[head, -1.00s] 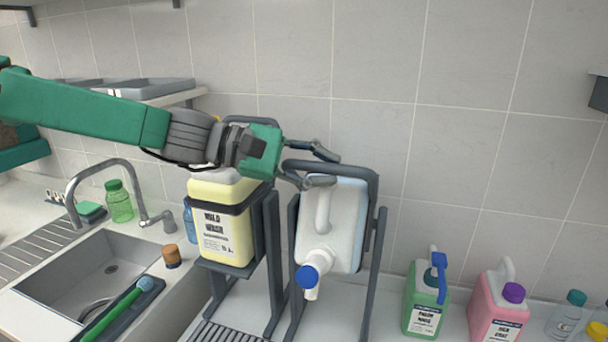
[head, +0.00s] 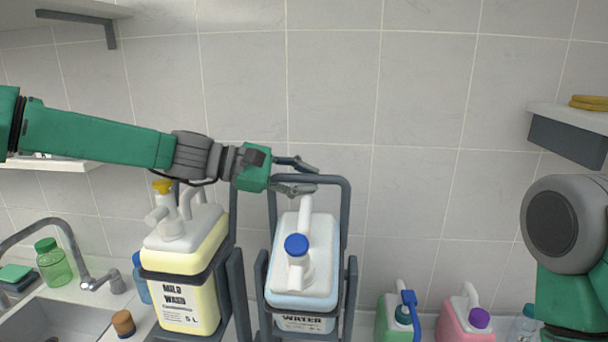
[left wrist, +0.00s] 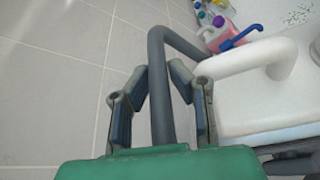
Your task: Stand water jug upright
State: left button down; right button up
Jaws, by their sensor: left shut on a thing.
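The water jug (head: 319,264) is white and pale blue with a blue cap and a WATER label. It sits in a dark grey tipping cradle (head: 347,215), cap up, upright or nearly so; its lower part is cut off by the frame edge. My left gripper (head: 313,181) is shut on the top bar of the cradle. In the left wrist view, the fingers (left wrist: 160,78) lie on either side of the bar (left wrist: 158,45), with the white jug (left wrist: 250,100) just to the right. Only part of my right arm shows at the right edge; its gripper is out of view.
A yellow MILD WASH jug (head: 192,285) stands in a similar cradle to the left. A green jug (head: 388,320) and a pink jug (head: 462,322) stand to the right. A sink with a tap (head: 70,235) is at left. A shelf (head: 570,125) juts out at right.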

pick_arm(q)
jog(key=shift+w, duration=0.2)
jog(key=shift+f, duration=0.1)
jog(key=shift+d, duration=0.1)
jog(key=c, duration=1.5)
grip_release()
jog(key=shift+s, duration=0.1)
jog(key=v, duration=1.2)
jog(key=shift+w, duration=0.2)
